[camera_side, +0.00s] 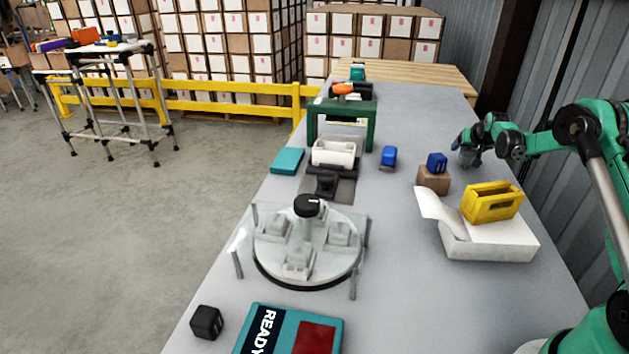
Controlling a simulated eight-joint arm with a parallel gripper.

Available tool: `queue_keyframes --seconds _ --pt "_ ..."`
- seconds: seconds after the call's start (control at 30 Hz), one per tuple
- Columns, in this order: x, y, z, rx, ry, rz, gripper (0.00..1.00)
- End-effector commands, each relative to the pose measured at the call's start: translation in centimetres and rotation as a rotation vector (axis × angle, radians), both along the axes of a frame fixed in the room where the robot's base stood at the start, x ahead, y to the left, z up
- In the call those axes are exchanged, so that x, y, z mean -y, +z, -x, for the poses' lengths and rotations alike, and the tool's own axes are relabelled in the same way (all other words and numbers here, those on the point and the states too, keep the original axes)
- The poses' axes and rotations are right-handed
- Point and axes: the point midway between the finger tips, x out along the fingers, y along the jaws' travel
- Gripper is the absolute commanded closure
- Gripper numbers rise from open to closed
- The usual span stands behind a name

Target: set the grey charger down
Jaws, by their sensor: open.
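My gripper (467,154) is at the right side of the table, beyond the blue block on the small brown carton. Its jaws are open, though the fingers are small and dark here, and I see nothing held in them. A dark grey cube-like block (206,322) rests on the table at the front left edge, far from my gripper; it may be the grey charger. A dark device (327,184) on a grey mat in the middle of the table could also be it. I cannot tell which one it is.
A blue block (437,160) sits on a brown carton (433,180). Another blue item (388,157) stands left of it. A clear-walled round turntable (307,271) and a teal box (256,334) occupy the front.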

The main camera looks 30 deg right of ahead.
Motion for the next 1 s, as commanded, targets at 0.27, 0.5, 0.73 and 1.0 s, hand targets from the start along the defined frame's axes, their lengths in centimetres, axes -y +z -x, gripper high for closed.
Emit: queue_keyframes --seconds 0.27,0.5,0.73,1.0 --pt "-2.3 3.1 2.3 0.0 0.0 0.0 0.27" --pt "-4.1 5.7 4.1 0.0 0.0 0.0 0.27" --pt "-5.1 7.1 5.1 0.0 0.0 0.0 0.27" --pt "-12.0 10.2 4.1 -0.019 0.127 -0.017 0.27"
